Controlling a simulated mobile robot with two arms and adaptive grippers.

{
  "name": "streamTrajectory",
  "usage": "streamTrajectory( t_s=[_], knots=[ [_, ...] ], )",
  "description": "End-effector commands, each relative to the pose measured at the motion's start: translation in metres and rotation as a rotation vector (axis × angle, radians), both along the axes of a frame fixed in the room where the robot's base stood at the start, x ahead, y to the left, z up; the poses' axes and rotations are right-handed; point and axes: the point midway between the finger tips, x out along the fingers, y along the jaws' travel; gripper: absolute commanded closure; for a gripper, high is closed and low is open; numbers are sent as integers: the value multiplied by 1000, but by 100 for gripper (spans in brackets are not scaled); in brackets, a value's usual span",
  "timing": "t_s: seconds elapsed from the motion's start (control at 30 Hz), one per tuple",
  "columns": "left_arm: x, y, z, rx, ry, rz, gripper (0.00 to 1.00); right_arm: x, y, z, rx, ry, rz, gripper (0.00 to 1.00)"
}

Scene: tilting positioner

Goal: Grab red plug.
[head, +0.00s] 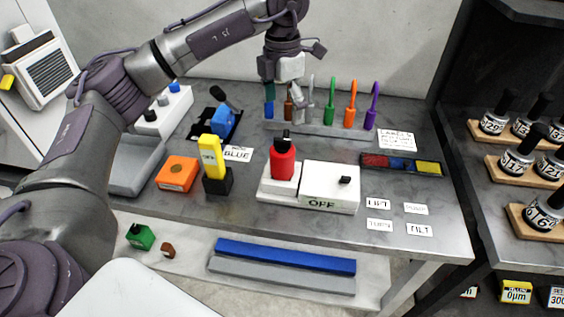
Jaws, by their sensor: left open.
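The red plug (283,164) is a red body with a black top. It stands upright in a white base beside a white box (331,183) marked OFF, near the middle of the grey table. My left gripper (284,98) points down behind the plug, in front of or over the rack of coloured tools. It is open, apart from the plug, and partly covers the tools at the rack's left end. I cannot tell its exact height. My right gripper is not in view.
A yellow block (212,156) on a black base and an orange box (177,173) stand left of the plug. Green, orange and purple tools (352,103) stand upright behind. A dark tray (401,164) with coloured pieces lies to the right. Labels lie at the front right.

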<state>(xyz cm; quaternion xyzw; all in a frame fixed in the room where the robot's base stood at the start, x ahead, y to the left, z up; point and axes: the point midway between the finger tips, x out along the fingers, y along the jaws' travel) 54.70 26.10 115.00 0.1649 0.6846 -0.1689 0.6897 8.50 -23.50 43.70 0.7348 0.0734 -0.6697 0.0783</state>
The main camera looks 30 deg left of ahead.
Motion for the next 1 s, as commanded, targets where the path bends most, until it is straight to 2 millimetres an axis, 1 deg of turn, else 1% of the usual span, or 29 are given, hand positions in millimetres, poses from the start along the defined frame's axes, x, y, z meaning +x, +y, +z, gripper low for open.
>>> streamTrajectory(
  t_s=[0.07, 0.3, 0.4, 0.5, 0.67, 0.83, 0.9, 1.0],
  knots=[
    [-1, 5, -6, 17, 6, 7, 7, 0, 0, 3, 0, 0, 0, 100],
    [-1, 4, -52, 12, 8, 4, 7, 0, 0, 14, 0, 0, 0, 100],
    [-1, 4, -68, 13, 7, 4, 7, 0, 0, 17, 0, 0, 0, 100],
    [-1, 3, -79, 11, 6, 3, 7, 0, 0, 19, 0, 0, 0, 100],
    [0, 4, -88, 11, 7, 3, 7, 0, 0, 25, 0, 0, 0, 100],
    [2, 5, -112, 11, 8, 2, 7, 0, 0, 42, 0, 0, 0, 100],
    [2, 5, -123, 9, 7, 2, 7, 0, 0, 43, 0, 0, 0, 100],
    [3, 5, -132, 10, 4, 1, 7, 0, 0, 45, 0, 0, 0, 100]
  ],
)
